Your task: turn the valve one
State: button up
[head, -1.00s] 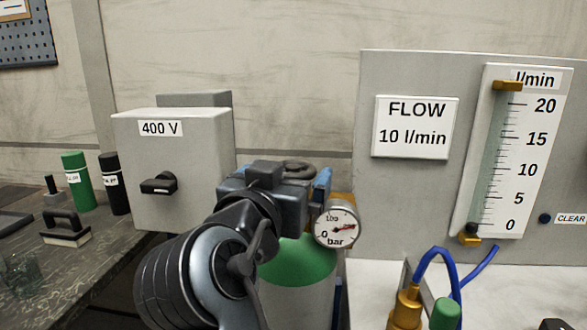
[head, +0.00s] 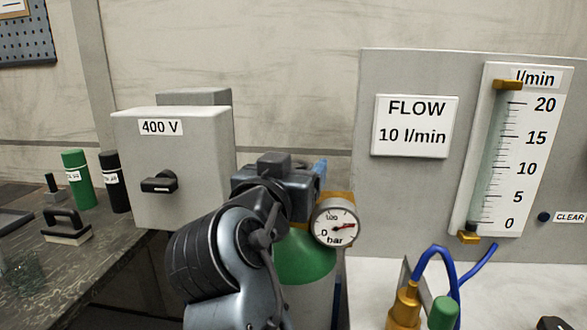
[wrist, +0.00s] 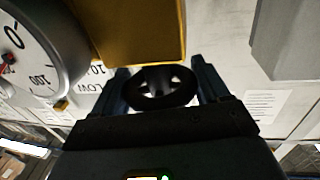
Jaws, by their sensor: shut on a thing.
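The valve is a dark round handwheel (wrist: 162,98) below a brass body (wrist: 140,30) in the wrist view. My gripper (wrist: 160,75) has one finger on each side of the handwheel and is shut on it. In the head view my gripper (head: 300,178) is over the top of the green-shouldered gas cylinder (head: 305,262), and it hides the handwheel. The brass body (head: 342,198) shows just right of my gripper. A round bar gauge (head: 335,220) is in front of it, its red needle pointing right.
A grey 400 V box (head: 195,185) with a black switch stands left of my arm. A grey panel with a FLOW 10 l/min sign (head: 415,127) and a flow tube (head: 492,160) stands right. Blue hoses (head: 440,255) rise at the lower right.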

jog(key=shift+c, duration=1.4)
jog(key=n+y+p, duration=0.1)
jog(key=y+p, duration=0.1)
jog(key=n+y+p, duration=0.1)
jog(key=n+y, duration=0.1)
jog(key=y, duration=0.1)
jog(key=shift+d+r+p, duration=0.1)
jog(key=shift+r+p, duration=0.1)
jog(key=shift+p, duration=0.2)
jog(key=n+y+p, duration=0.2)
jog(key=shift+y, duration=0.4)
jog(key=shift+f+y+p, duration=0.15)
jog(key=shift+y+p, duration=0.15)
jog(key=shift+p, duration=0.05)
jog(key=shift+n, duration=0.3)
jog(key=o, duration=1.1)
jog(key=shift+c, duration=0.2)
